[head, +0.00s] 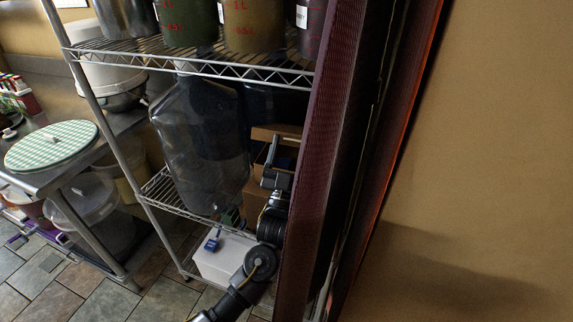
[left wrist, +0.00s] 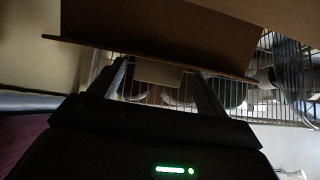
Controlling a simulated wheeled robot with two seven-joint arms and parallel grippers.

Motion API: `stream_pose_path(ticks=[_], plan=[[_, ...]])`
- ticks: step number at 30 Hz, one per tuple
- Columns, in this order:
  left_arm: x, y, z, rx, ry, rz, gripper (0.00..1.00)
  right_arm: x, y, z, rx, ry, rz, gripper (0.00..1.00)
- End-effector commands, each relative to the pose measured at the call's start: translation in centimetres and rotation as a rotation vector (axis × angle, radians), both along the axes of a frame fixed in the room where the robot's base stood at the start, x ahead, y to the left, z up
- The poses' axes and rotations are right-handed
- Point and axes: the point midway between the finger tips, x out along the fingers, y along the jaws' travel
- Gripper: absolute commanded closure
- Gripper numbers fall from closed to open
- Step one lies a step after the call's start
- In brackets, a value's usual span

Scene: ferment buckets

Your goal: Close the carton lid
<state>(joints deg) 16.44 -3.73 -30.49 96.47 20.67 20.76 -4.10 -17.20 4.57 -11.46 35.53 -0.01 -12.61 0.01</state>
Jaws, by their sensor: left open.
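A brown cardboard carton (head: 258,196) stands on the lower wire shelf, partly hidden behind my left arm and the dark red panel. A brown lid flap (head: 284,132) shows above my gripper. In the left wrist view a broad cardboard flap (left wrist: 160,45) spans the top of the picture, its lower edge close to my fingertips. My left gripper (head: 275,153) is at the carton's front, and its spread fingers also show in the left wrist view (left wrist: 160,75). It is open with nothing clearly held; whether it touches the flap I cannot tell. My right gripper is out of view.
A large clear carboy (head: 202,140) stands left of the carton. Jugs and containers fill the upper wire shelf (head: 190,62). A white box (head: 222,258) sits below. The tall dark red panel (head: 325,160) is close on the right. A table with a checkered round lid (head: 52,145) is left.

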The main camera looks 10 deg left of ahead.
Motion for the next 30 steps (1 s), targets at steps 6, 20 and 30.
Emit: stream_pose_path(ticks=[6, 20, 30], plan=[[-4.3, 0.6, -0.5, -0.003, 0.001, -0.003, 0.24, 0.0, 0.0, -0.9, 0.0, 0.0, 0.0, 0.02], [-11.7, 1.7, -0.4, -0.001, 0.001, -0.001, 0.24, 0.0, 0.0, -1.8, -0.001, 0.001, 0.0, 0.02], [-12.1, 1.8, -0.2, 0.0, 0.0, 0.0, 0.24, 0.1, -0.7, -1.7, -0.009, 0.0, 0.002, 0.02]])
